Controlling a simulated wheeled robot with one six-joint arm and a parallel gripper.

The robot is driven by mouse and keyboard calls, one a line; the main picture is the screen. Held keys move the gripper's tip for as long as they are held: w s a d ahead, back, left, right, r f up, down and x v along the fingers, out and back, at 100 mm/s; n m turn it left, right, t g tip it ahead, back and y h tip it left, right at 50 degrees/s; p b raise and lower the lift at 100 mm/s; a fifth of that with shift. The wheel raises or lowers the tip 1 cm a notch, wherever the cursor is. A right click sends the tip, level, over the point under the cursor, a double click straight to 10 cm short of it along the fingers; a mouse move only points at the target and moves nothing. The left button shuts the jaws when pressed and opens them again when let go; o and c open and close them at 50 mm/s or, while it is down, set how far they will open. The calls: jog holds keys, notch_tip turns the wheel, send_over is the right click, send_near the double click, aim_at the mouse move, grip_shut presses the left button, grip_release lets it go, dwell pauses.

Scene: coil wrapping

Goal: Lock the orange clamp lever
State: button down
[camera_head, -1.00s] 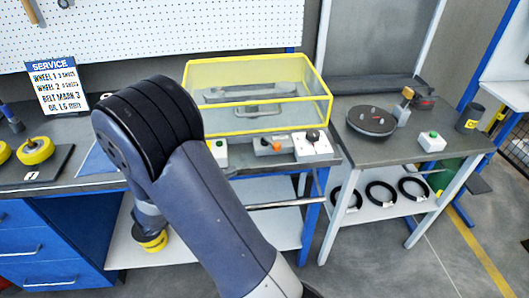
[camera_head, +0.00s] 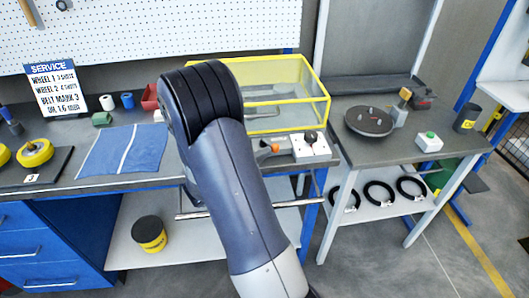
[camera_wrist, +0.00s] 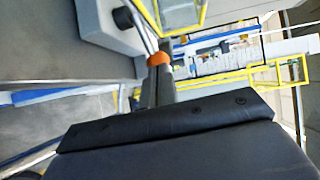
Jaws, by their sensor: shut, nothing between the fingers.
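The orange clamp lever (camera_head: 275,148) shows as a small orange end by a grey block on the middle bench, just right of my arm. In the wrist view an orange part (camera_wrist: 158,59), which looks like the lever, sits at the tip of my gripper (camera_wrist: 160,78). My gripper's fingers are shut with nothing between them. I cannot tell whether they touch the lever. In the head view my forearm and wrist hide the gripper and part of the bench. The lever's exact angle is too small to tell.
A white box with a black knob (camera_head: 311,148) stands right of the lever. A yellow-framed clear guard (camera_head: 328,98) is behind. A blue cloth (camera_head: 122,152) lies to the left. A dark round disc (camera_head: 369,121) sits on the right table.

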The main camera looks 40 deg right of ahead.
aim_at(276, 149)
jog(key=shift+d, duration=0.5)
jog(key=shift+s+d+n+t, duration=0.2)
jog(key=shift+d+n+t, duration=0.1)
jog(key=shift+n+t, duration=0.3)
jog(key=shift+s+d+n+t+y, duration=0.25)
jog(key=shift+d+n+t, duration=0.15)
jog(key=shift+t, duration=0.4)
jog(key=shift+s+d+n+t+y, duration=0.15)
jog(key=shift+d+n+t+y, duration=0.1)
jog(key=shift+n+t, duration=0.4)
jog(key=shift+s+d+p, duration=0.15)
jog(key=shift+d+p, duration=0.25)
jog(key=shift+d, duration=1.7)
